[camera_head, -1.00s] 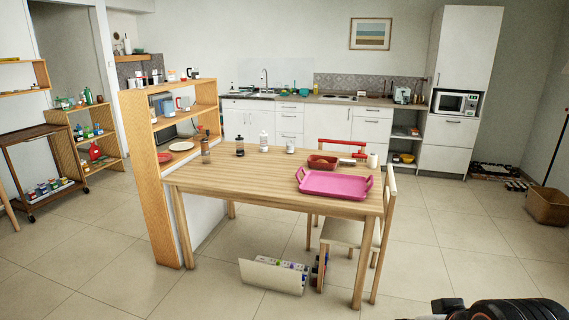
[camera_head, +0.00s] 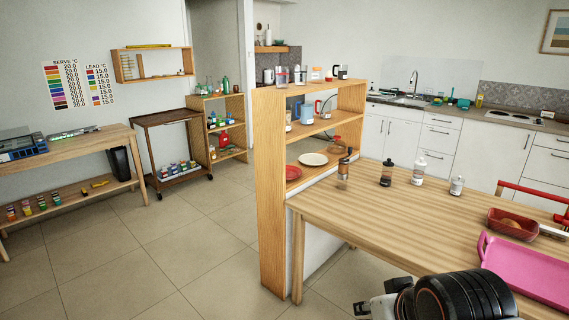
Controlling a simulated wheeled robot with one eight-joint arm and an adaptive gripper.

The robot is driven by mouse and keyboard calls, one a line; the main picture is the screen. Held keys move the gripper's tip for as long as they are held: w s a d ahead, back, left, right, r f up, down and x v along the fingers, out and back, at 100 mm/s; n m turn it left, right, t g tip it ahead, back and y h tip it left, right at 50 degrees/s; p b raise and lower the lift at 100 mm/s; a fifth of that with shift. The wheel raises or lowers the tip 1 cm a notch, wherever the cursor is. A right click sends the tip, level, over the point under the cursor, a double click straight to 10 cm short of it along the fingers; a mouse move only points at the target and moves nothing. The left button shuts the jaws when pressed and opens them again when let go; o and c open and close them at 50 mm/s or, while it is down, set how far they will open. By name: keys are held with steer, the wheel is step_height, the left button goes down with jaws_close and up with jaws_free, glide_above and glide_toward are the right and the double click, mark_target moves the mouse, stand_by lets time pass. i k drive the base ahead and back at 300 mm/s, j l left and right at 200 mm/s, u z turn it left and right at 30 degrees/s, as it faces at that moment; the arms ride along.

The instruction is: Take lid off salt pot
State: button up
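I cannot tell for sure which object is the salt pot. On the wooden table (camera_head: 400,215) stand several small upright vessels: a brown and clear mill-like one (camera_head: 343,174), a dark one with a black top (camera_head: 387,173), a white bottle (camera_head: 419,170) and a short whitish jar (camera_head: 457,186). More jars stand on top of the wood shelf unit (camera_head: 270,190), too small to tell their lids apart. Part of my black arm shows at the bottom right, in front of the table.
A pink tray (camera_head: 530,268) and a red dish (camera_head: 512,222) are at the table's right. A red-backed chair (camera_head: 535,192) stands behind. The shelf unit adjoins the table's left end. Open tiled floor (camera_head: 150,260) lies to the left.

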mark_target(421, 162)
steer(key=i+u, duration=0.25)
steer(key=i, duration=0.5)
steer(key=i+l+u, duration=0.1)
steer(key=i+u, duration=0.2)
steer(key=i, duration=0.45)
steer(key=i+z, duration=0.35)
steer(key=i+j+z, duration=0.3)
steer(key=i+z, duration=0.2)
steer(key=z, duration=0.3)
steer(key=i+z, duration=0.2)
steer(key=z, duration=0.3)
steer(key=i+z, duration=0.2)
steer(key=z, duration=0.3)
steer(key=i+j+z, duration=0.15)
steer(key=z, duration=0.35)
steer(key=i+j+z, duration=0.25)
steer(key=k+l, duration=0.05)
steer(key=k, duration=0.05)
